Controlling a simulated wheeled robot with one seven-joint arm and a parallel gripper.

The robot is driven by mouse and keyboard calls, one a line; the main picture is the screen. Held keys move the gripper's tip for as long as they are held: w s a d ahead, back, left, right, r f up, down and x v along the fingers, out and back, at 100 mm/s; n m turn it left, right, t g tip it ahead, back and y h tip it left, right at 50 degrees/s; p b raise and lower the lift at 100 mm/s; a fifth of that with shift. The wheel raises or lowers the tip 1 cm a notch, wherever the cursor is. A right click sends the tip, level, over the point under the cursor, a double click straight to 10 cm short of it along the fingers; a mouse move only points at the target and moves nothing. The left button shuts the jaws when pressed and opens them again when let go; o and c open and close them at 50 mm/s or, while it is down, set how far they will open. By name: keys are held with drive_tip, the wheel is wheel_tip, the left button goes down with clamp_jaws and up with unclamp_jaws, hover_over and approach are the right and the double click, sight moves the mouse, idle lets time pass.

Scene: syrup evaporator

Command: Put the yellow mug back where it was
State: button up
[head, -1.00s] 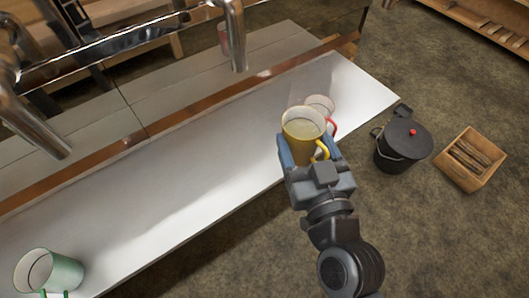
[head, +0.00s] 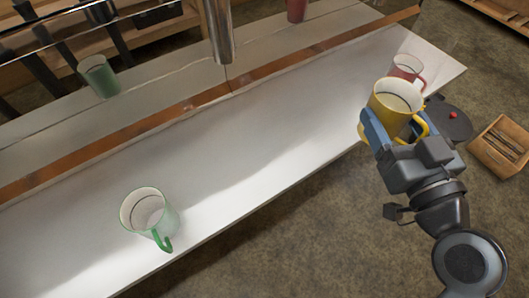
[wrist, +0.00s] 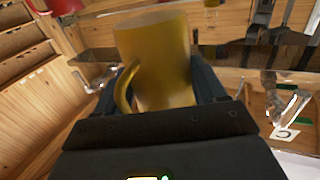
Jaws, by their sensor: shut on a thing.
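The yellow mug (head: 398,106) is upright in my gripper (head: 391,135), its handle toward the lower right in the head view. My gripper is shut on the mug. In the wrist view the yellow mug (wrist: 160,62) sits between the two fingers (wrist: 160,90), with its handle on the left. In the head view the mug and gripper are near the right part of the white counter (head: 250,130), by its front edge. The mug overlaps the view of the red mug behind it; the gap between them cannot be judged.
A white mug with a green handle (head: 148,213) stands on the counter at the lower left. The red mug (head: 408,68) stands near the counter's right end. The counter between them is clear. A dark lidded pot (head: 452,120) and a wooden crate (head: 500,147) are on the floor.

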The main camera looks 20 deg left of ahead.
drive_tip(key=shift+w+a+f+p, duration=0.15)
drive_tip(key=shift+w+a+f, duration=0.05)
drive_tip(key=shift+a+f, duration=1.7)
drive_tip(key=shift+w+a+f+p, duration=0.2)
drive_tip(key=shift+a+f, duration=1.55)
drive_tip(key=shift+a, duration=0.3)
drive_tip(key=shift+w+a+f+p, duration=0.15)
drive_tip(key=shift+w+a+f, duration=0.05)
drive_tip(key=shift+a+f, duration=1.7)
drive_tip(key=shift+a, duration=0.1)
drive_tip(key=o, duration=1.5)
drive_tip(key=shift+c, duration=0.2)
